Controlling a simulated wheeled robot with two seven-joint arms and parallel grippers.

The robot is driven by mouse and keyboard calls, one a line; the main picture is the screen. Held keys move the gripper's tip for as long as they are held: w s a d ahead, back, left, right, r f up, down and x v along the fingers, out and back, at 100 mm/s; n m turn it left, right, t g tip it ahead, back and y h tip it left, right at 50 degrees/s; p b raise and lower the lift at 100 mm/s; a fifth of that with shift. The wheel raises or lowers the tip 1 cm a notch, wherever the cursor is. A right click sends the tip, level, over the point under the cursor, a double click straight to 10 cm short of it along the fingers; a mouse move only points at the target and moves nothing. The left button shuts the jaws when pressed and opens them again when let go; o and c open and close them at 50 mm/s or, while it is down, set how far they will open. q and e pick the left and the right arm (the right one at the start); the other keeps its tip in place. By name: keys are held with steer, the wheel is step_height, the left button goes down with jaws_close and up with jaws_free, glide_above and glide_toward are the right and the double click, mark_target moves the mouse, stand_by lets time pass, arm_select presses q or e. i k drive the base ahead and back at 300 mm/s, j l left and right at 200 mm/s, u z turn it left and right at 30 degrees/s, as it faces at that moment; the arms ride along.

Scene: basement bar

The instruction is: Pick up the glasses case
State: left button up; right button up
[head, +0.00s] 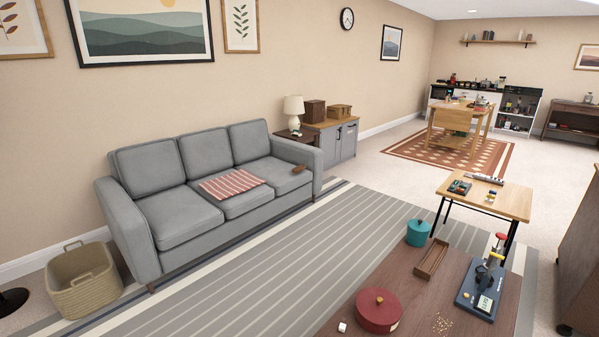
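A small brown object (299,170), which looks like a glasses case, lies on the right seat cushion of the grey sofa (180,218), close to the right armrest. It is too small to make out whether it is open or closed. A red and white striped cloth (232,183) lies on the sofa to its left. Neither of my grippers is in view.
A dark wood table (405,290) in the foreground holds a red lidded pot, a teal pot, a wooden tray and a blue device. A striped rug (270,265) lies clear before the sofa. A woven basket (83,285) stands left; a light wood table (515,205) stands right.

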mark_target(298, 168)
steer(key=j+u, duration=0.35)
steer(key=i+j, duration=1.25)
steer(key=j, duration=0.15)
steer(key=i+l+z, duration=0.1)
steer(key=i+z, duration=0.25)
steer(key=i, duration=0.15)
steer(key=i+j+z, duration=0.1)
steer(key=i+z, duration=0.3)
steer(key=i+j+z, duration=0.35)
steer(key=i, duration=0.3)
steer(key=i+l+z, duration=0.25)
steer(key=i, duration=0.6)
steer(key=i+z, duration=0.3)
steer(key=i, duration=0.55)
steer(key=i+l+u, duration=0.1)
steer(key=i+u, duration=0.2)
steer(key=i, duration=1.4)
steer(key=i+u, duration=0.4)
steer(key=i+l+u, duration=0.15)
steer(key=i+u, duration=0.2)
steer(key=i+l+u, duration=0.2)
steer(key=u, duration=0.2)
steer(key=i+u, duration=0.25)
steer(key=u, duration=0.25)
steer(key=i+l+u, duration=0.2)
steer(key=u, duration=0.3)
steer(key=i+l+u, duration=0.2)
steer(key=u, duration=0.25)
